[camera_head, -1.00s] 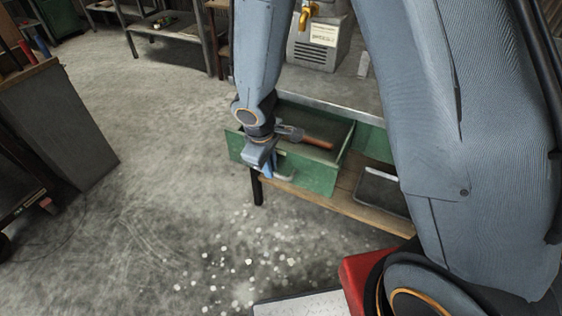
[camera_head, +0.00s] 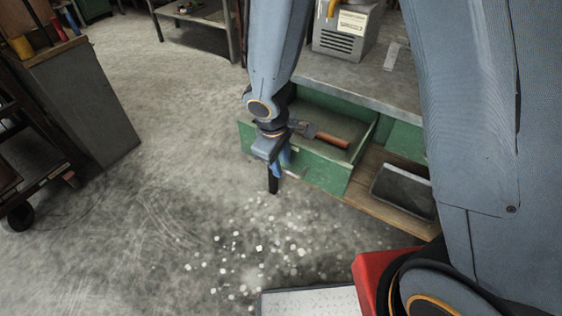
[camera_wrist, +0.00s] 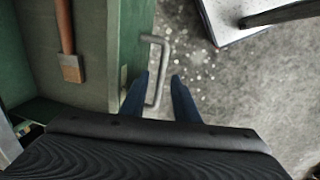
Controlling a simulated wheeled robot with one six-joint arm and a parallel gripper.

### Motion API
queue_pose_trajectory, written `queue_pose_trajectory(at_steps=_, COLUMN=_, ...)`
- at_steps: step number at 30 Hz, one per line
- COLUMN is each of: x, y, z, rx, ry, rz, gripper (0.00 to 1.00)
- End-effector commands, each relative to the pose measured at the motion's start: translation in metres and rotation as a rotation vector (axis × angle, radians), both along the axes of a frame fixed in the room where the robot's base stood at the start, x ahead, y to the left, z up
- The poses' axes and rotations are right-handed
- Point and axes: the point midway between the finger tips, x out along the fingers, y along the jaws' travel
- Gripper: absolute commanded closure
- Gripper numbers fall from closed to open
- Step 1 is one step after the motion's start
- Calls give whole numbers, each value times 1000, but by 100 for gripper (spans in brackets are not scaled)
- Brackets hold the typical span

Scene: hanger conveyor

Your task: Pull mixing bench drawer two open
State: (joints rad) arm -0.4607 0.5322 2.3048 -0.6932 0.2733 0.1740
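The green drawer (camera_head: 325,170) of the bench stands pulled out, its inside showing in the head view. Its green front also shows in the wrist view (camera_wrist: 128,45). A pale bar handle (camera_wrist: 165,60) sticks out from that front. My gripper (camera_wrist: 161,76) is at the handle, one dark blue finger on each side of the bar. In the wrist view, gaps show between the fingers and the bar, so it looks open around the handle. In the head view my gripper (camera_head: 284,163) is in front of the drawer front and hides part of it.
A tool with an orange-brown handle (camera_head: 332,140) lies in the drawer. A dark tray (camera_head: 405,190) sits on the wooden shelf right of it. A grey box (camera_head: 345,35) stands on the bench top. A cabinet (camera_head: 85,95) stands left. Open concrete floor, with white specks, lies before the drawer.

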Motion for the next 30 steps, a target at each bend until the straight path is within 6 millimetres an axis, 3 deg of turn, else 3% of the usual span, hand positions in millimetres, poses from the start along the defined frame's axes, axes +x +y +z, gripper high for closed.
queue_pose_trajectory(at_steps=7, x=0, y=1, z=3, rx=1, ry=-2, rz=-1, gripper=72)
queue_pose_trajectory(at_steps=21, x=-10, y=8, z=68, rx=1, ry=-3, rz=1, gripper=72)
queue_pose_trajectory(at_steps=30, x=-12, y=9, z=77, rx=1, ry=-1, rz=0, gripper=72)
